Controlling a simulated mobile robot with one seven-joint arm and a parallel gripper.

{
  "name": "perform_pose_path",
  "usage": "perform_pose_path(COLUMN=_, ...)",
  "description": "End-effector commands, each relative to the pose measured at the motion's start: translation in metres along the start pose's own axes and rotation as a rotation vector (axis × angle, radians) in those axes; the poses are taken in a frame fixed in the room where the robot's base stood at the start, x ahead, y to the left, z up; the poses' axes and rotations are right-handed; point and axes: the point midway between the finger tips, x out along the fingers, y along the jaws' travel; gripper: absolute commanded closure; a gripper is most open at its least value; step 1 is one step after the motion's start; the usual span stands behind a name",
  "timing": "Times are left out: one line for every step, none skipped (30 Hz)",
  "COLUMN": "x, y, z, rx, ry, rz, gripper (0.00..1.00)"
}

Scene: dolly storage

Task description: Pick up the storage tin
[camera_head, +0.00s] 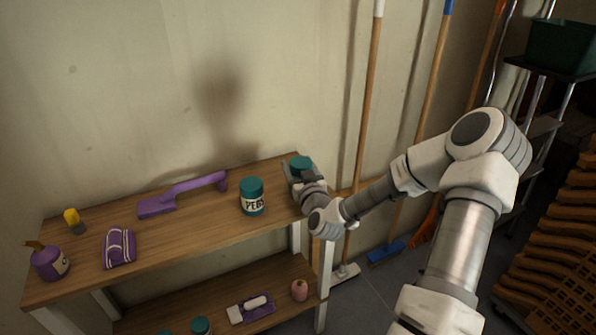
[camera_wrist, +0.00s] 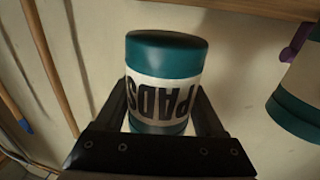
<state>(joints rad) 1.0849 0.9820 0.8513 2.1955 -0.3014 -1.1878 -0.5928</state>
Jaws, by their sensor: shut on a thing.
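A storage tin with a teal lid (camera_head: 301,162) is at the right end of the top shelf, partly hidden by my gripper (camera_head: 298,182). In the wrist view the same tin (camera_wrist: 165,55) has a cream label reading PADS, upside down in the picture. The dark fingers of my gripper (camera_wrist: 163,112) are on both sides of it, shut on it.
The wooden shelf unit (camera_head: 196,236) also bears a purple brush (camera_head: 180,194), a folded purple cloth (camera_head: 118,248), a purple bottle (camera_head: 50,262) and a yellow-topped item (camera_head: 73,220). Several long-handled brooms (camera_head: 369,100) lean on the wall to the right.

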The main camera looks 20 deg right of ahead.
Motion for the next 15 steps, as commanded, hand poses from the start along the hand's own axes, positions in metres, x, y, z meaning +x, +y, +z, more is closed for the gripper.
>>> perform_pose_path(x=0.0, y=0.0, z=-0.014, rx=-0.005, ry=0.004, rz=-0.001, gripper=0.99)
perform_pose_path(x=-0.001, y=0.001, z=-0.019, rx=-0.006, ry=0.005, rz=0.0, gripper=0.99)
perform_pose_path(x=-0.009, y=0.011, z=-0.022, rx=-0.005, ry=0.002, rz=0.004, gripper=0.99)
perform_pose_path(x=-0.014, y=0.016, z=-0.026, rx=-0.007, ry=0.002, rz=0.005, gripper=0.99)
perform_pose_path(x=-0.019, y=0.021, z=-0.03, rx=-0.006, ry=0.002, rz=0.005, gripper=0.99)
perform_pose_path(x=-0.025, y=0.028, z=-0.036, rx=-0.006, ry=0.002, rz=0.006, gripper=0.99)
perform_pose_path(x=-0.03, y=0.032, z=-0.04, rx=-0.008, ry=0.003, rz=0.005, gripper=0.99)
perform_pose_path(x=-0.035, y=0.037, z=-0.044, rx=-0.005, ry=0.002, rz=0.006, gripper=0.99)
perform_pose_path(x=-0.041, y=0.043, z=-0.05, rx=-0.007, ry=0.003, rz=0.005, gripper=0.99)
perform_pose_path(x=-0.045, y=0.048, z=-0.053, rx=-0.006, ry=0.002, rz=0.006, gripper=0.99)
perform_pose_path(x=-0.05, y=0.052, z=-0.056, rx=-0.006, ry=0.002, rz=0.005, gripper=0.99)
perform_pose_path(x=-0.055, y=0.058, z=-0.061, rx=-0.006, ry=0.002, rz=0.006, gripper=0.99)
perform_pose_path(x=-0.059, y=0.061, z=-0.064, rx=-0.005, ry=0.002, rz=0.004, gripper=0.99)
perform_pose_path(x=-0.063, y=0.065, z=-0.067, rx=-0.005, ry=0.001, rz=0.004, gripper=0.99)
perform_pose_path(x=-0.067, y=0.068, z=-0.07, rx=-0.004, ry=0.001, rz=0.003, gripper=0.99)
